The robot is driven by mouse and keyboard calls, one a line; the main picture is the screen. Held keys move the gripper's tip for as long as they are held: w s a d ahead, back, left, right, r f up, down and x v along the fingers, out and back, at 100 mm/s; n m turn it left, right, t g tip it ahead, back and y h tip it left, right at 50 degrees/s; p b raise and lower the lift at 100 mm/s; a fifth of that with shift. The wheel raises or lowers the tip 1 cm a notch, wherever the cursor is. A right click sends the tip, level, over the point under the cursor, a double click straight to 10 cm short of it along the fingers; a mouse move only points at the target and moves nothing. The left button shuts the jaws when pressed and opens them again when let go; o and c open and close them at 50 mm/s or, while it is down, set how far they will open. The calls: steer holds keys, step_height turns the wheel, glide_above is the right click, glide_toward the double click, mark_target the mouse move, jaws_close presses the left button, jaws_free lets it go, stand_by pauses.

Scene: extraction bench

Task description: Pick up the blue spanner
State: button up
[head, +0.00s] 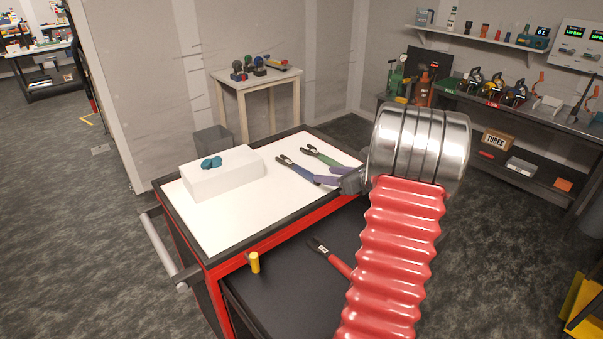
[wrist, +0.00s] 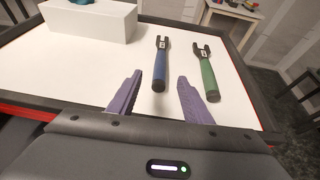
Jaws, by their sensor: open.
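The blue spanner (wrist: 161,64) lies on the white top of the cart (wrist: 60,72), its forked head pointing away from me in the wrist view. In the head view the blue spanner (head: 297,169) lies near the cart's right side, its handle end close to my gripper (head: 327,181). A green spanner (wrist: 207,72) lies beside it to the right, apart from it; it also shows in the head view (head: 325,157). My gripper (wrist: 153,100) has its purple fingers spread, with nothing between them. The blue handle's end appears just beyond and between the fingertips.
A white box (head: 222,179) with teal pieces (head: 211,162) on it stands on the cart's left half. A red spanner (head: 331,258) lies on the dark lower shelf. The cart has a raised dark rim. The white surface in front of the box is clear.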

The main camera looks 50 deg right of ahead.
mark_target(305, 170)
steer(key=x, duration=0.7)
steer(key=shift+w+a, duration=0.1)
steer(key=shift+w, duration=0.1)
steer(key=shift+w+f, duration=0.1)
steer(key=shift+x, duration=2.5)
steer(key=shift+c, duration=0.6)
jaws_close()
